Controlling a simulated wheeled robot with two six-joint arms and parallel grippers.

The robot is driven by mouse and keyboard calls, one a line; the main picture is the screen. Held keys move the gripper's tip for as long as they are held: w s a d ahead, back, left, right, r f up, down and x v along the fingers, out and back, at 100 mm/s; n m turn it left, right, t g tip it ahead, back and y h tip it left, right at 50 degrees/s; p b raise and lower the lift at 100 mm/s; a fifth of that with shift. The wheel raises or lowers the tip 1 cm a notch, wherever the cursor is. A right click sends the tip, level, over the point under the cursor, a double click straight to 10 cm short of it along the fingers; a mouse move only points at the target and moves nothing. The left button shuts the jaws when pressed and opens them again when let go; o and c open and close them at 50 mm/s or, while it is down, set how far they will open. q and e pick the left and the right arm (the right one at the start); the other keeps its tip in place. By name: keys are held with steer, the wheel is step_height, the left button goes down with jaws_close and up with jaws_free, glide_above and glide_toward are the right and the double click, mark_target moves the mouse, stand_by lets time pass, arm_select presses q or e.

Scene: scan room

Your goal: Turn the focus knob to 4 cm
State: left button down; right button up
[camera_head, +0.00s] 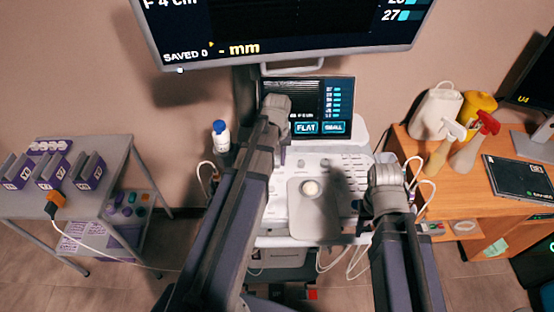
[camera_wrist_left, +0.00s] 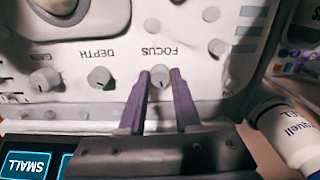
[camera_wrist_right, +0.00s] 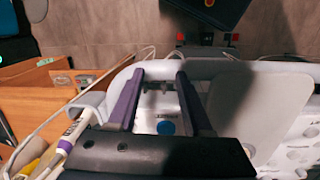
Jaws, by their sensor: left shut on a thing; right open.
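The focus knob (camera_wrist_left: 160,75) is a small grey knob under the label FOCUS on the console panel. In the left wrist view my left gripper (camera_wrist_left: 160,72) has its purple fingers on either side of it, shut on it. In the head view my left gripper (camera_head: 281,155) hides the knob. The large monitor (camera_head: 290,57) shows the partly cut text "F 4 cm". My right gripper (camera_head: 386,195) is open and empty over the right side of the console (camera_head: 277,208); it also shows in the right wrist view (camera_wrist_right: 161,75).
The depth knob (camera_wrist_left: 100,77) and gain knob (camera_wrist_left: 44,79) sit beside the focus knob. A gel bottle (camera_head: 221,137) stands left of the touchscreen (camera_head: 335,105). A side table (camera_head: 105,155) is at the left, a wooden desk (camera_head: 500,205) with bottles at the right.

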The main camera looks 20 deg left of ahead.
mark_target(277, 162)
arm_select(q)
steer(key=c, duration=0.6)
jaws_free()
steer(key=shift+r, duration=0.1)
step_height(277, 162, up, 8)
steer(key=p, duration=0.8)
arm_select(e)
step_height(277, 162, up, 8)
arm_select(q)
steer(key=shift+f, duration=0.2)
arm_select(e)
steer(key=shift+f, duration=0.1)
arm_select(q)
steer(key=s+d+m, duration=0.1)
steer(key=d, duration=0.3)
steer(key=s+d+m, duration=0.2)
steer(key=d, duration=0.2)
steer(key=s+d+m, duration=0.1)
steer(key=s+d, duration=0.1)
steer(key=d, duration=0.2)
steer(key=shift+s+m+y, duration=0.25)
steer(key=shift+m+y, duration=0.05)
steer(key=s+d+m, duration=0.5)
steer(key=s+d, duration=0.2)
steer(key=d, duration=0.2)
steer(key=shift+s+y, duration=0.2)
steer(key=shift+y, duration=0.1)
